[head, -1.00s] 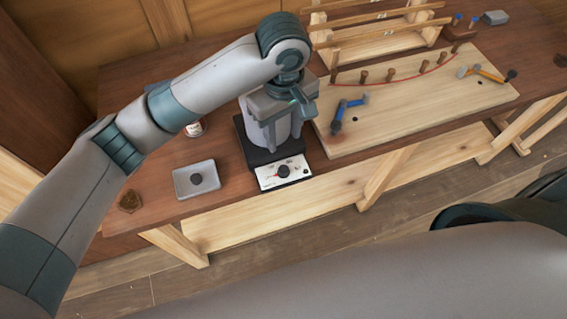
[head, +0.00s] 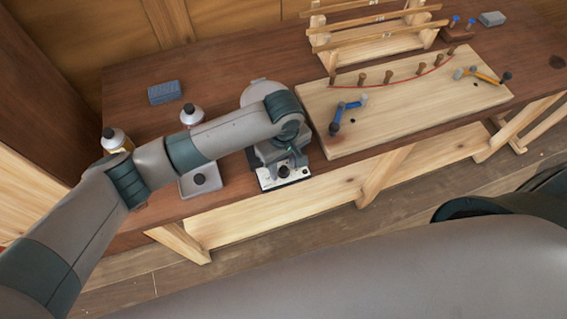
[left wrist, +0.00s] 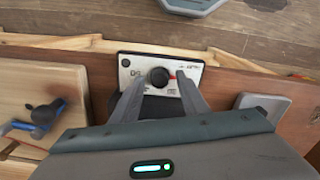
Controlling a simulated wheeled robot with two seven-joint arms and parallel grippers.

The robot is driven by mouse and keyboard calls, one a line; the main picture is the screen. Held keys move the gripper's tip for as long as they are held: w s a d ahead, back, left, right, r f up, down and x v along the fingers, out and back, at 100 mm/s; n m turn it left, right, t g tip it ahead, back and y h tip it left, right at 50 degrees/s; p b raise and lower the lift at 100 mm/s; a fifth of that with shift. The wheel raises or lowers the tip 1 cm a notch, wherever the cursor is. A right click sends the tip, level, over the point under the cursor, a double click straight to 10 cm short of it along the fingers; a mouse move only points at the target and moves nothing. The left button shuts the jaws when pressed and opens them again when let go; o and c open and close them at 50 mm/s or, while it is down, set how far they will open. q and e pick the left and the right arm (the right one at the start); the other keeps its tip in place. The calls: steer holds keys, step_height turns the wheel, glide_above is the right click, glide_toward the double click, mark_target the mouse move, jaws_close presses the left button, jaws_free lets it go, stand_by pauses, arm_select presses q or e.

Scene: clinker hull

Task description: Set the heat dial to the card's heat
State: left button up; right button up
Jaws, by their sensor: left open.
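The heat dial is a round black knob (left wrist: 159,76) on a white panel (left wrist: 133,66) at the front of a dark-based heater. A red mark shows beside the knob in the left wrist view. In the head view the knob (head: 283,171) and panel (head: 267,184) are partly covered by my left gripper (head: 284,162). In the left wrist view my left gripper (left wrist: 160,78) is open, its fingertips on either side of the knob; I cannot tell whether they touch it. I cannot make out a card. My right gripper is out of view.
A grey tray (head: 212,183) with a dark round piece is left of the heater. Bottles (head: 115,140) and a blue-grey block (head: 164,93) stand farther left. A pale board (head: 400,110) with pegs and blue and orange tools lies right. A wooden rack (head: 375,35) is behind.

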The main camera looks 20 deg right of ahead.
arm_select(q)
steer(key=shift+f, duration=0.1)
jaws_close()
steer(key=shift+m, duration=0.3)
steer(key=shift+m+p, duration=0.7)
steer(key=shift+p, duration=0.1)
steer(key=shift+m+p, duration=0.6)
steer(key=shift+m, duration=0.6)
steer(key=m, duration=0.2)
steer(key=shift+m, duration=0.4)
steer(key=m, duration=0.5)
steer(key=shift+m, duration=0.3)
